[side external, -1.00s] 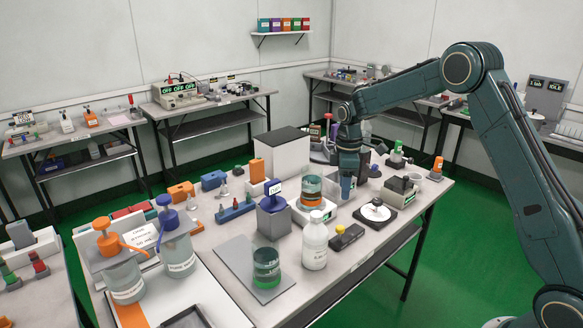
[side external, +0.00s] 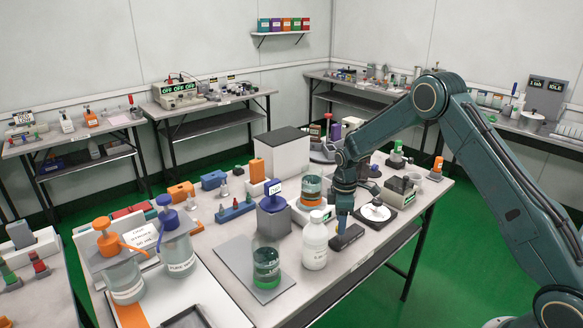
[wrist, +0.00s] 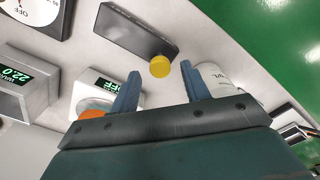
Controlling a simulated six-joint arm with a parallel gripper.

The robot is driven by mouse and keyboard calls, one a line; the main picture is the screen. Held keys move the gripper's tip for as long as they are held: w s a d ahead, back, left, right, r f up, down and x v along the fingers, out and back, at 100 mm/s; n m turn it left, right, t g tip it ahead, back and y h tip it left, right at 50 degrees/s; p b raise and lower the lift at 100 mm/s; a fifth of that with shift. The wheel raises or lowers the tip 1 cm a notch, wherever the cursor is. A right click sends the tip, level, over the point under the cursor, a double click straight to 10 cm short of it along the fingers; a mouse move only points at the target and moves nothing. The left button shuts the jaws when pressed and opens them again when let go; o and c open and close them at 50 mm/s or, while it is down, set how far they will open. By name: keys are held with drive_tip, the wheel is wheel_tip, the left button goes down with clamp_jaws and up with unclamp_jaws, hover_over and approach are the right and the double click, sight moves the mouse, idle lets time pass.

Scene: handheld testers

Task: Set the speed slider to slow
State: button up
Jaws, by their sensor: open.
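The slider unit is a dark flat box (side external: 349,237) near the table's front edge in the side view. It also shows in the wrist view (wrist: 130,35), with a round yellow knob (wrist: 160,67) at its near end. My gripper (side external: 342,230) points down at the box in the side view and hides the knob there. In the wrist view my gripper (wrist: 160,74) is open, its two blue fingers apart on either side of the knob's line, with nothing held. I cannot tell whether the fingers reach down to the knob's height. No speed label is readable on the box.
A white bottle (side external: 315,245) stands close to the box's left; it shows beside a finger in the wrist view (wrist: 213,78). A white device reading OFF (wrist: 97,88) is close to the other finger. A dial unit (side external: 377,212) stands behind right. Bare tabletop (side external: 365,258) lies in front.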

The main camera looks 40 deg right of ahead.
drive_tip(key=shift+f, duration=0.8)
clamp_jaws()
drive_tip(key=shift+d, duration=2.05)
unclamp_jaws()
drive_tip(key=shift+r, duration=0.1)
